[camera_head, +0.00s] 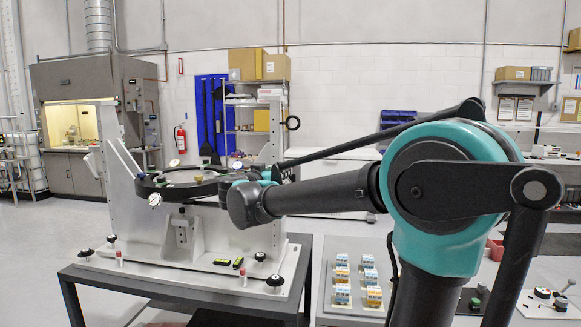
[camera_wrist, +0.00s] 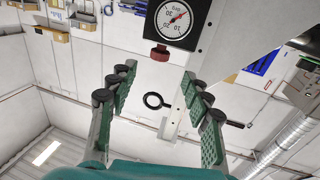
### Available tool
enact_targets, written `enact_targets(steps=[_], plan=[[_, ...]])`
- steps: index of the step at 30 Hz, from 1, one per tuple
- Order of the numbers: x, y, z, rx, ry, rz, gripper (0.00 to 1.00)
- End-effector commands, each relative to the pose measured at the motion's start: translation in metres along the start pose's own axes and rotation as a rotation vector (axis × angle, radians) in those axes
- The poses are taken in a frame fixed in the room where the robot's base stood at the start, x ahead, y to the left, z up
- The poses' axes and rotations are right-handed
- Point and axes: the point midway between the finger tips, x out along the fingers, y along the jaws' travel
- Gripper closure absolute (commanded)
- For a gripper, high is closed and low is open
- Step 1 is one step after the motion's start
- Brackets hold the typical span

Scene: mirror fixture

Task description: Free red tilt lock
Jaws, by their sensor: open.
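The red knob (camera_wrist: 160,53), which looks like the tilt lock, shows in the wrist view below a round dial gauge (camera_wrist: 173,19) on a pale upright. My gripper (camera_wrist: 157,75) is open and empty. The knob appears just beyond the gap between its fingertips, apart from both fingers. In the head view my gripper (camera_head: 268,175) is beside the right upright (camera_head: 270,130) of the mirror fixture, partly hidden by my arm. The black-rimmed round mirror frame (camera_head: 152,188) lies nearly flat between the uprights. I cannot pick out the red knob in the head view.
A black ring handle (camera_wrist: 153,100) shows between my fingers in the wrist view; the ring (camera_head: 292,123) also sticks out right of the upright. Red-topped pins (camera_head: 244,276) and black knobs (camera_head: 274,281) stand on the base plate (camera_head: 200,286). Small boxes (camera_head: 343,275) stand right.

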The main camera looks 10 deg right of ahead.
Motion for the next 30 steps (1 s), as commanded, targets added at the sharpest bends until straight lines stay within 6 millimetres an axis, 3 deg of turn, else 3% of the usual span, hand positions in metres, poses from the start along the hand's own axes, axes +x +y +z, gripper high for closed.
enact_targets(steps=[9,15,21,30], plan=[[0.064,0.001,0.0,0.0,-0.001,0.003,0.51],[0.092,0.001,0.0,0.0,-0.001,0.002,0.51],[0.104,0.001,0.0,0.0,-0.001,0.001,0.51],[0.105,0.0,0.0,0.0,-0.001,0.0,0.52]])
